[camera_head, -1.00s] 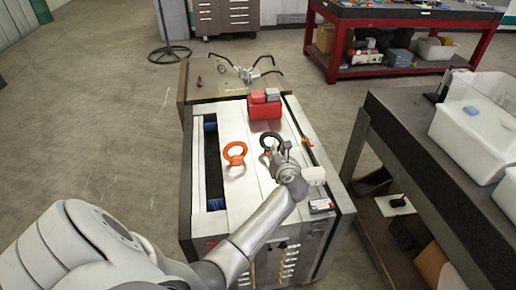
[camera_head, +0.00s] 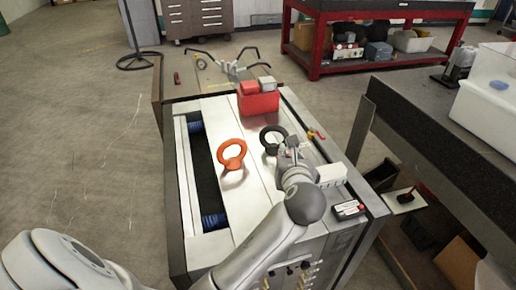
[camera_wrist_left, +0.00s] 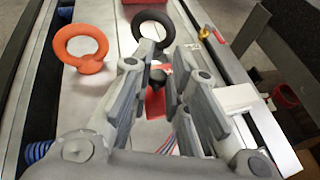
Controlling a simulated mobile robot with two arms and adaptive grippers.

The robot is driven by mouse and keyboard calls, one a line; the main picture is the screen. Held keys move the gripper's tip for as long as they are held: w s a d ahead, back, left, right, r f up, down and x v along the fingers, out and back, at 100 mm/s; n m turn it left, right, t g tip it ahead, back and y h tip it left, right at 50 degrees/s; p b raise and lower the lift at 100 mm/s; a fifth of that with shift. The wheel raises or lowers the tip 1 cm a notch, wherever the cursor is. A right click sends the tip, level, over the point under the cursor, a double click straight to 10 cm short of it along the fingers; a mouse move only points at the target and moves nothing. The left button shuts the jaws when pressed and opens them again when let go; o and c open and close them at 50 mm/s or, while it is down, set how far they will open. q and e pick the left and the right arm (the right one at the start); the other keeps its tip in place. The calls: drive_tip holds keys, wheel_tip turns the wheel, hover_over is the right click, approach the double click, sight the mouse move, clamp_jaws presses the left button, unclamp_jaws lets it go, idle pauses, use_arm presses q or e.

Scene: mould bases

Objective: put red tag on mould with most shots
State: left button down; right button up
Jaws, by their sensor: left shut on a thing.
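A large steel mould base (camera_head: 200,258) stands in front of me, with an orange lifting ring (camera_head: 232,155) and a black lifting ring (camera_head: 273,139) on top. My left gripper (camera_head: 289,147) is over its top, just to the right of the black ring. In the left wrist view a red piece, seemingly the red tag (camera_wrist_left: 155,104), shows between the fingers (camera_wrist_left: 155,75), with a dark knob above it. The fingers hide part of it. My right gripper is out of view.
A red box (camera_head: 258,103) with red and grey pieces stands at the mould's far end. Another block (camera_head: 210,78) with a metal fixture lies behind. The floor to the left is clear.

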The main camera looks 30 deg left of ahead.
use_arm(q)
drive_tip(key=f+x, duration=0.1)
drive_tip(key=x, duration=0.4)
drive_tip(key=f+x, duration=0.1)
drive_tip(key=x, duration=0.4)
drive_tip(key=s+f+b+x, duration=0.1)
drive_tip(key=x, duration=0.4)
drive_tip(key=shift+w+d+f, duration=0.1)
drive_tip(key=shift+d+f, duration=0.15)
drive_tip(key=shift+f, duration=0.1)
drive_tip(key=shift+w+a+f, duration=0.1)
drive_tip(key=shift+f, duration=0.1)
wheel_tip(320, 180, down, 3)
drive_tip(key=shift+w+a+f+b, duration=0.1)
drive_tip(key=shift+w+b, duration=0.05)
drive_tip(key=shift+b, duration=0.2)
drive_tip(key=shift+f, duration=0.15)
drive_tip(key=shift+f, duration=0.1)
drive_tip(key=c, duration=1.4)
unclamp_jaws()
